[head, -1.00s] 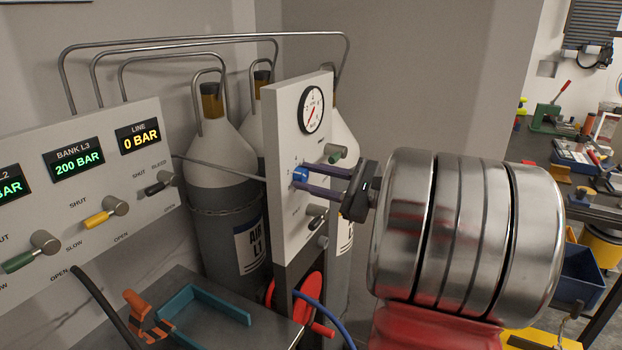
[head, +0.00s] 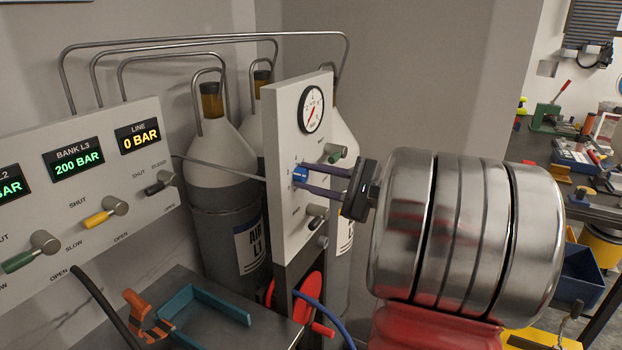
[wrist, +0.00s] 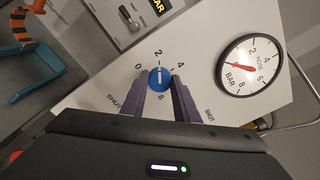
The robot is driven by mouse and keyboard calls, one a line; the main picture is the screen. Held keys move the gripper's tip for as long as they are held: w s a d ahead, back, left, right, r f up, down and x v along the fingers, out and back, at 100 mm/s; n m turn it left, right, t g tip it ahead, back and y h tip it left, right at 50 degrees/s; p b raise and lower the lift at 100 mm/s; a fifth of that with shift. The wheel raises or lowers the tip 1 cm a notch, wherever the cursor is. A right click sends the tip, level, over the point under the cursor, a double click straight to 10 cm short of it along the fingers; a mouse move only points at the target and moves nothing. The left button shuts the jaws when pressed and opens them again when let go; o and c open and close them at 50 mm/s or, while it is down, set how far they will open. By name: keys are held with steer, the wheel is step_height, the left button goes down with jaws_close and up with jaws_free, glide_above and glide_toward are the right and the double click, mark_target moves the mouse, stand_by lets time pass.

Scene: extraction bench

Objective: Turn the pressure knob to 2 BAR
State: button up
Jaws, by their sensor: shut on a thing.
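The blue pressure knob (head: 299,175) sits on the upright white panel (head: 284,225). In the wrist view the knob (wrist: 160,78) has a white pointer line aimed up at the printed 2, with 0 to its left and 4 to its right. My gripper (head: 307,179) is shut on the knob, with one dark finger on each side of it. The fingers also show in the wrist view (wrist: 161,84). The round hose gauge (wrist: 250,66) has a red needle lying toward the left of its dial.
A green-handled valve (head: 336,153) is just above my fingers and a black one (head: 317,211) below them. The left panel's line display (head: 138,137) reads 0 BAR. A teal bracket (head: 205,305) lies on the bench.

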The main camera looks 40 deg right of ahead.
steer(key=shift+a+f, duration=0.1)
steer(key=o, duration=1.1)
steer(key=shift+c, duration=0.2)
steer(key=v, duration=1.4)
steer(key=shift+w+a, duration=0.15)
